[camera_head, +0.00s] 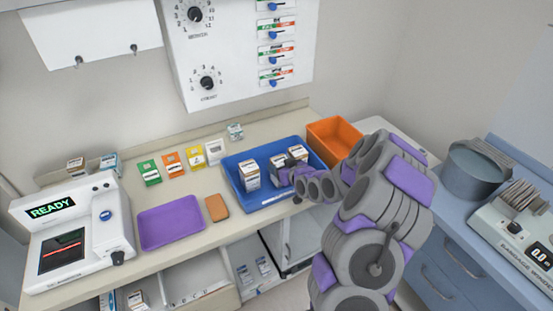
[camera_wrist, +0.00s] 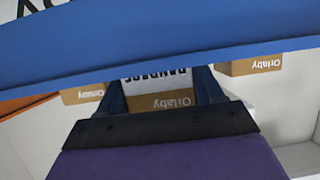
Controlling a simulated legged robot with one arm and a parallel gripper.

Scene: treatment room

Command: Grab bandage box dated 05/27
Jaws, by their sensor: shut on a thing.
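A white-and-brown box (camera_wrist: 158,78) sits between my two fingers in the wrist view, with upside-down lettering like "BANDAGE" and "Orlaby". My gripper (camera_wrist: 160,98) is shut on it. In the head view my gripper (camera_head: 284,175) reaches into the blue tray (camera_head: 238,191) at the middle box (camera_head: 277,162). A similar box (camera_head: 249,173) stands to its left and another (camera_head: 298,153) to its right. In the wrist view brown parts of two neighbours show, one left (camera_wrist: 82,94) and one right (camera_wrist: 250,66). I cannot read any date.
An orange bin (camera_head: 334,139) stands right of the blue tray. A purple tray (camera_head: 171,222), a brown block (camera_head: 217,208) and a white device reading READY (camera_head: 75,240) are to the left. Several small boxes (camera_head: 172,164) line the back. The blue tray's wall (camera_wrist: 170,45) crosses the wrist view.

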